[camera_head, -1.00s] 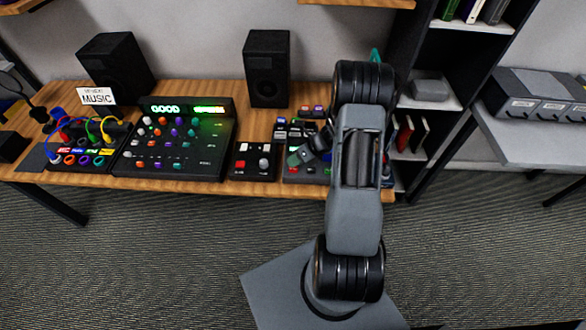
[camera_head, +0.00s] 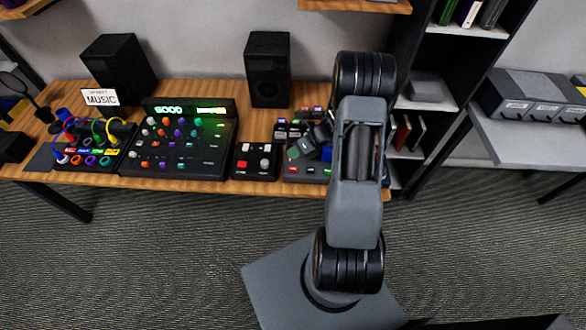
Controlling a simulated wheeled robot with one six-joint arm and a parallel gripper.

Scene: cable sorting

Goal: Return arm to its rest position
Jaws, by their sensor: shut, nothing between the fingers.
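My arm (camera_head: 355,190) rises from its grey base plate at the lower middle and reaches over the right part of the wooden desk. My gripper (camera_head: 299,151) shows small and dark just left of the arm's upper joint, over the right-hand button panel. It is shut and empty, and the arm hides part of it. Blue, red, green and yellow cables (camera_head: 97,127) are plugged into a patch box (camera_head: 85,160) at the desk's left end, well away from my gripper.
A lit mixer (camera_head: 180,140), a small button box (camera_head: 255,162) and a right-hand button panel (camera_head: 306,170) line the wooden desk (camera_head: 215,187). Two black speakers (camera_head: 118,68) (camera_head: 268,70) stand behind. A dark shelf (camera_head: 425,90) is close right of my arm. The front floor is open.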

